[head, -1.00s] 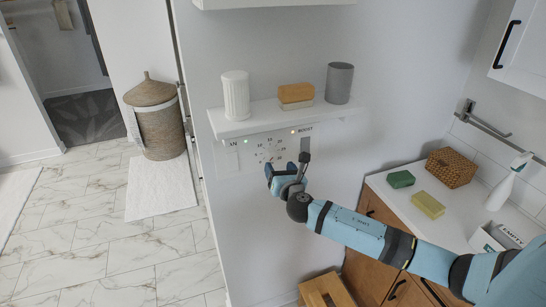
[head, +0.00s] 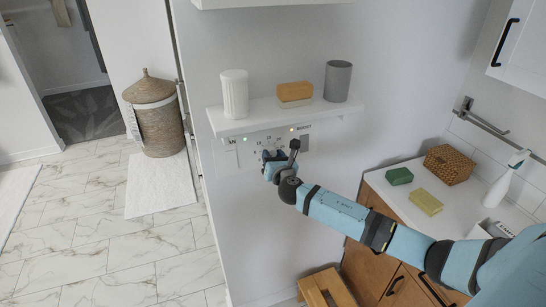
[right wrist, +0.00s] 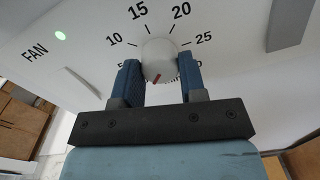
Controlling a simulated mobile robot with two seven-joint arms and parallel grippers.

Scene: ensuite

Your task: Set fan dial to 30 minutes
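The fan dial (right wrist: 159,58) is a round, pale knob with a red pointer, on a white wall panel. Numbers 10, 15, 20 and 25 run around its upper side. The pointer is at the bottom of the knob, leaning slightly left. No 30 mark shows; the lower scale is hidden by my fingers. My right gripper (right wrist: 161,76) has one blue finger on each side of the dial, close against it, with no clear gap. In the head view the right gripper (head: 271,156) covers the dial. My left gripper is not in view.
A shelf (head: 284,117) just above the panel holds a white cup (head: 234,94), an orange block (head: 294,92) and a grey cup (head: 338,81). A dark BOOST switch (right wrist: 288,22) is right of the dial. A counter with sponges and a wicker basket (head: 450,164) stands at right.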

